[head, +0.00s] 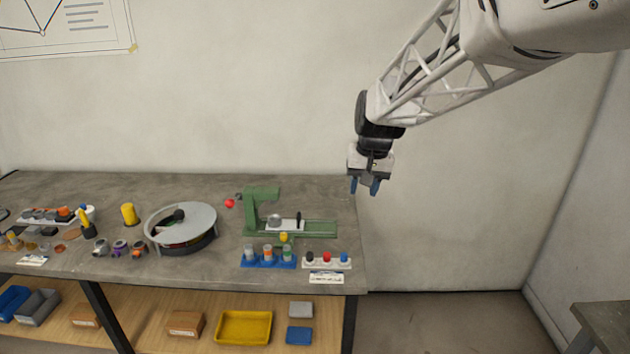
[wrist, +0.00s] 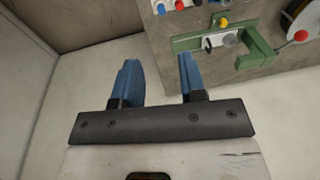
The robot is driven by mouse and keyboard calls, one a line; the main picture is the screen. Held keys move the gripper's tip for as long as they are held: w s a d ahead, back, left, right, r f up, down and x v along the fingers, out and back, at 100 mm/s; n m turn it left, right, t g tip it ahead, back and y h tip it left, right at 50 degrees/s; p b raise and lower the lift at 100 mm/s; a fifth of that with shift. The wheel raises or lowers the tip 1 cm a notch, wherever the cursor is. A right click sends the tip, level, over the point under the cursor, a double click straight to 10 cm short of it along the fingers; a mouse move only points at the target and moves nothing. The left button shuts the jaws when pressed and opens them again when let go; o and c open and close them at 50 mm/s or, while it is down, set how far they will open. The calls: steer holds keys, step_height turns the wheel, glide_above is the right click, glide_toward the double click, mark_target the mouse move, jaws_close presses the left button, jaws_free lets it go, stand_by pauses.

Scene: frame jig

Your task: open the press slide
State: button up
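A green press (head: 262,208) stands on the grey bench near its right end, with a red ball (head: 229,203) on its left side. Its pale slide (head: 286,225), with a small black upright handle (head: 298,219) and a grey round piece (head: 274,220), sits on the green base. A yellow knob (head: 284,238) is at the base's front edge. In the wrist view the press (wrist: 255,45) is at the upper right, beyond my fingers. My gripper (head: 365,187) is open and empty, in the air right of the bench and above its top; the fingers (wrist: 159,80) are well apart.
In front of the press are a blue rack (head: 268,262) with several cups and a white button strip (head: 327,262). A round drum (head: 181,228) stands left of the press. Bins (head: 243,327) lie on the shelf below. Free air surrounds my gripper.

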steer(key=w+a+f, duration=0.4)
steer(key=w, duration=0.4)
steer(key=w+a+f, duration=0.3)
steer(key=w+a, duration=0.1)
steer(key=w, duration=0.3)
steer(key=g+y, duration=0.1)
glide_toward(299, 214)
steer(key=shift+w+f, duration=0.15)
steer(key=shift+f, duration=0.2)
steer(key=shift+f, duration=0.1)
steer(key=shift+a+f, duration=0.25)
steer(key=shift+f, duration=1)
steer(key=shift+a+f, duration=0.3)
steer(key=shift+f, duration=0.9)
steer(key=shift+a+f, duration=0.25)
steer(key=shift+f, duration=1)
jaws_close()
